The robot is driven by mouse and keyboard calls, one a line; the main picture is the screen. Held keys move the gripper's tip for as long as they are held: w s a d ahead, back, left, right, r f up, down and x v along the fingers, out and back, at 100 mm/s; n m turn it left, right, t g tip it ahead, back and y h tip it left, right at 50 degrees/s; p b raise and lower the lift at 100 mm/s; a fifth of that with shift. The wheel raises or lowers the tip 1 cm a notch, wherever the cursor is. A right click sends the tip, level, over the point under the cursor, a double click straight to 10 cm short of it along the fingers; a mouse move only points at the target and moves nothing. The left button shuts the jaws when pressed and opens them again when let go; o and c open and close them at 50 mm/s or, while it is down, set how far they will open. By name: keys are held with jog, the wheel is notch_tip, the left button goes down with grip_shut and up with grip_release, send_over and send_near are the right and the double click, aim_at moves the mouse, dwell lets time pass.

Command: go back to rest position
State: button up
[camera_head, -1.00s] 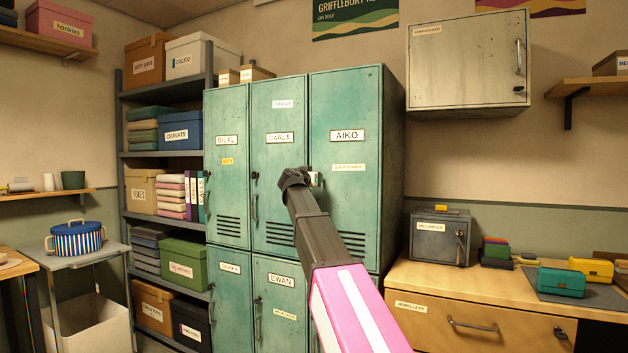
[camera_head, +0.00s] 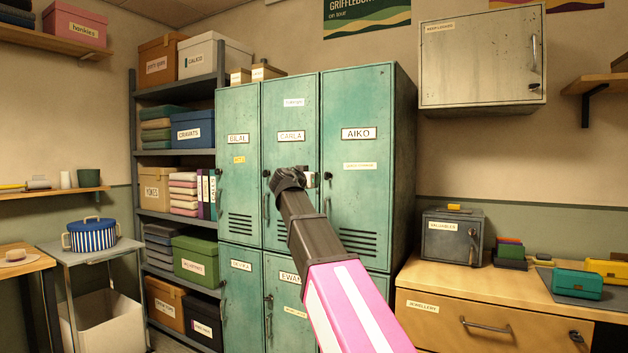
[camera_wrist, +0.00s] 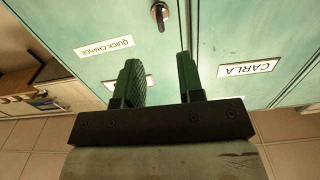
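My gripper (camera_head: 309,179) is at the end of my pink and black arm, in front of the teal lockers, near the edge between the CARLA door (camera_head: 291,160) and the AIKO door (camera_head: 358,150). In the wrist view my gripper (camera_wrist: 162,75) has its two dark green fingers apart with nothing between them. A dark lock knob (camera_wrist: 160,12) on the locker lies beyond the fingertips, apart from them. The CARLA label (camera_wrist: 248,68) is to the right and a QUICK CHANGE label (camera_wrist: 104,49) to the left. Both doors look shut.
A wooden counter (camera_head: 440,288) with a grey VALUABLES box (camera_head: 452,240) stands at the right. A grey shelf unit (camera_head: 176,152) with boxes is left of the lockers. A small table (camera_head: 92,252) holds a striped pot (camera_head: 91,235). A grey wall cabinet (camera_head: 482,60) hangs at upper right.

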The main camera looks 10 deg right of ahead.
jog(key=s+d+f+n+g+y, duration=0.1)
jog(key=s+d+f+g+y, duration=0.1)
jog(key=f, duration=1.1)
jog(key=s+d+f+n+g+y, duration=0.1)
jog(key=s+d+f+n+g, duration=0.15)
jog(key=f, duration=1.15)
jog(key=s+d+f+n+g+y, duration=0.1)
jog(key=s+d+f+g+y, duration=0.15)
jog(key=f, duration=1.05)
jog(key=s+f+n+g+y, duration=0.1)
jog(key=s+f+g+y, duration=0.1)
jog(key=s+f, duration=0.8)
jog(key=s+f+n+g+y, duration=0.2)
jog(key=s+f+g, duration=0.3)
jog(key=s+f, duration=0.6)
notch_tip(320, 180, down, 6)
jog(key=shift+s+a+r+g+y, duration=0.2)
jog(key=shift+a+g+y, duration=0.15)
jog(key=shift+y, duration=0.2)
